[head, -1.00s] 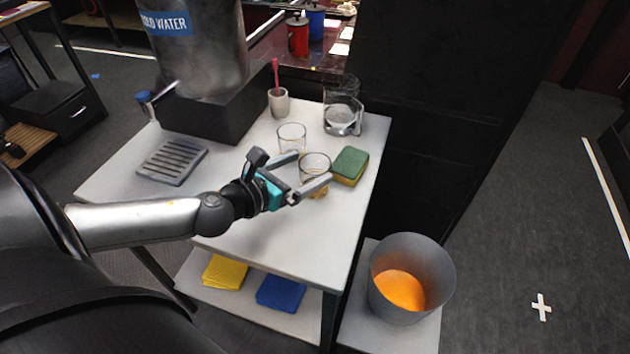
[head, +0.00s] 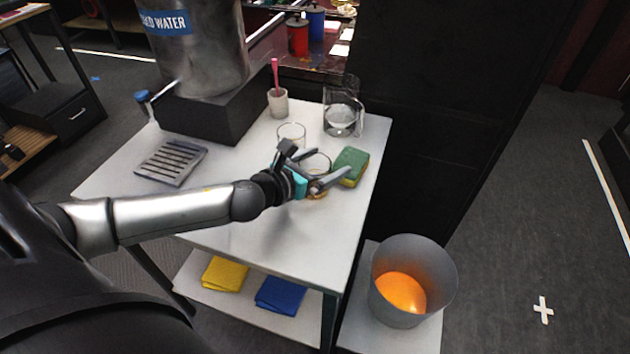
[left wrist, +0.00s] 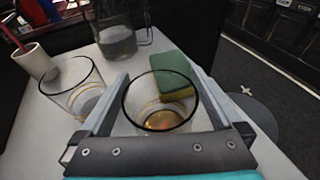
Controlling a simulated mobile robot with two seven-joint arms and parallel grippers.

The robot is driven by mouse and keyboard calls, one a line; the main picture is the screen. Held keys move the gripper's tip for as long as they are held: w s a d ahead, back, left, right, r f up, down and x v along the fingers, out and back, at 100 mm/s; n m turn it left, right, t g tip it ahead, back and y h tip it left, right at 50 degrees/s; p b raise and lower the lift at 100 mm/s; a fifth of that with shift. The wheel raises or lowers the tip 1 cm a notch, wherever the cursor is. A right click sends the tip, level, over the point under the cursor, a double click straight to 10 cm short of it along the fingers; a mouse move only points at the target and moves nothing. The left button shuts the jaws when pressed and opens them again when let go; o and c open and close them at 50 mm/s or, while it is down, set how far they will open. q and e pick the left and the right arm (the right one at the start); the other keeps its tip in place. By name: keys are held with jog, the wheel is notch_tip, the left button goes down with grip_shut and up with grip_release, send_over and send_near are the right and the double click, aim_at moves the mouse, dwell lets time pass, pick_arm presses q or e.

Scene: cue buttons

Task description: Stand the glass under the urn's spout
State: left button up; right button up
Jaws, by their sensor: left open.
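The steel urn (head: 208,60), with a blue label ending in "WATER", stands on a black base at the table's back left. Its blue-tipped tap (head: 143,96) is on the left, above a slatted drip tray (head: 172,162). A clear glass with amber at its bottom (head: 318,160) stands near the sponge; it also shows in the left wrist view (left wrist: 160,118). My left gripper (head: 331,165) is open with a finger on either side of this glass; I cannot tell whether they touch it. A second, clear glass (head: 291,131) stands just behind, outside the left finger.
A green and yellow sponge (head: 351,166) lies just beyond the fingers. A glass jug (head: 342,118) and a cup with a pink-handled brush (head: 278,103) stand at the back. A grey bin (head: 440,262) is to the right. The table's front middle is clear.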

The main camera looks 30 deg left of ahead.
pick_arm(q)
jog(key=c, duration=1.3)
jog(key=shift+c, duration=1.3)
jog(key=shift+r, duration=0.15)
